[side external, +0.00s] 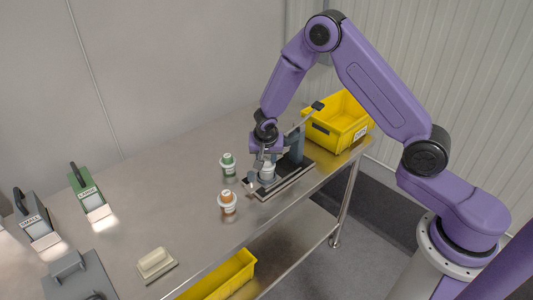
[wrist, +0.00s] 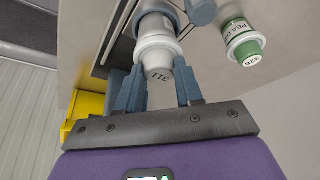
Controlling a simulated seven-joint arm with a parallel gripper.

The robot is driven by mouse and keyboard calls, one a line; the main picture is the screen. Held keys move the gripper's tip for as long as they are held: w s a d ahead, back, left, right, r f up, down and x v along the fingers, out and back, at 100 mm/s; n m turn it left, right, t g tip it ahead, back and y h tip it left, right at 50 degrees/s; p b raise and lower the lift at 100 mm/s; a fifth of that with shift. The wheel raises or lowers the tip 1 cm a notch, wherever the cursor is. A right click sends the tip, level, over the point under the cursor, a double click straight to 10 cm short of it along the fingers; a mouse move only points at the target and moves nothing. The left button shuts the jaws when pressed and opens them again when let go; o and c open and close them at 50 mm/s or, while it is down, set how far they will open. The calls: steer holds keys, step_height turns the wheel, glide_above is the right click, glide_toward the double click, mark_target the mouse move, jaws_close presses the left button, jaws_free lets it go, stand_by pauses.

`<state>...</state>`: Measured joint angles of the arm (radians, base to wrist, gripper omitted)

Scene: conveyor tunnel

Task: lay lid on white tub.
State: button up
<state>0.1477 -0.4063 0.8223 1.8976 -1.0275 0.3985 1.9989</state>
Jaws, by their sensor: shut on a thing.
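My gripper (wrist: 160,88) points down, with its two blue-grey fingers on either side of the white lid's knob (wrist: 159,73), which is marked 311. The fingers are shut on it. The lid's wider white rim is behind the knob in the wrist view, in line with the white tub (wrist: 154,24). I cannot tell whether lid and tub touch. In the side view my gripper (side external: 264,154) is right over the white tub (side external: 267,174), which stands upright on a dark base plate (side external: 288,184). The fingers partly hide the lid there.
A grey upright fixture (side external: 296,146) with a lever stands close on the right. A green-capped tub (side external: 228,166) and an orange-brown tub (side external: 228,204) stand to the left. A yellow bin (side external: 340,122) is behind right.

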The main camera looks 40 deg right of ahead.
steer(key=shift+f, duration=0.3)
stand_by(0.5)
steer(key=o, duration=1.5)
steer(key=shift+r, duration=3.5)
